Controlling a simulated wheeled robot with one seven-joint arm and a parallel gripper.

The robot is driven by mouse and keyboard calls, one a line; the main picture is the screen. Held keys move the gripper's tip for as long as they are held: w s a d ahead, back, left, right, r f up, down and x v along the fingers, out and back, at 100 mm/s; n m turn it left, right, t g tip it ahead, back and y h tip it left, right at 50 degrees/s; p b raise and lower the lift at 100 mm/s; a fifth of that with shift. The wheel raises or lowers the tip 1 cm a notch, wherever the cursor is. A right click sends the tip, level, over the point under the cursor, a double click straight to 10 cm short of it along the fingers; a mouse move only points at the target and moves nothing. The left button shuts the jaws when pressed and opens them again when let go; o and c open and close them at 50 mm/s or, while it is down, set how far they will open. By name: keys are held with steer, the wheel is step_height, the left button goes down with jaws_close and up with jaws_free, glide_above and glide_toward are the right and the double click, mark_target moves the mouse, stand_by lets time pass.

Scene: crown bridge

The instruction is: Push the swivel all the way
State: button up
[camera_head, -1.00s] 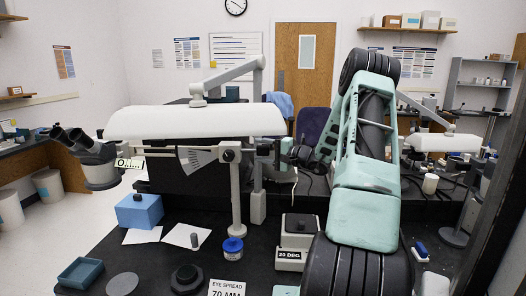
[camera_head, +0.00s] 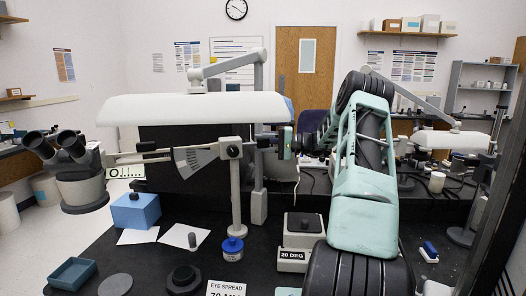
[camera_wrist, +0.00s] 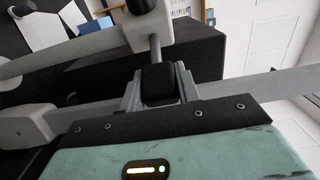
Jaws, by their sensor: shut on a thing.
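The swivel is a grey horizontal boom (camera_head: 160,151) on an upright post (camera_head: 236,190). A binocular microscope (camera_head: 80,180) hangs at its left end. A fan-shaped scale plate (camera_head: 192,158) sits beside the pivot. A black grip block at the boom's right end lies between my fingers; the wrist view shows this block (camera_wrist: 158,84) clasped. My teal gripper (camera_head: 272,142) is shut on it, right of the post and under the white hood. The full contact is small and partly hidden in the head view.
A long white lamp hood (camera_head: 190,108) hangs just above the boom. A blue box (camera_head: 136,210), a blue-lidded jar (camera_head: 233,248) and a "20 DEG" block (camera_head: 293,258) stand on the black bench. A dark panel (camera_head: 185,165) rises behind the boom.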

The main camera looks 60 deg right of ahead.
steer(key=shift+w+d, duration=0.15)
steer(key=o, duration=1)
steer(key=b+v, duration=0.1)
steer(key=v, duration=0.7)
steer(key=b+v, duration=0.2)
steer(key=v, duration=0.7)
steer(key=shift+d, duration=0.35)
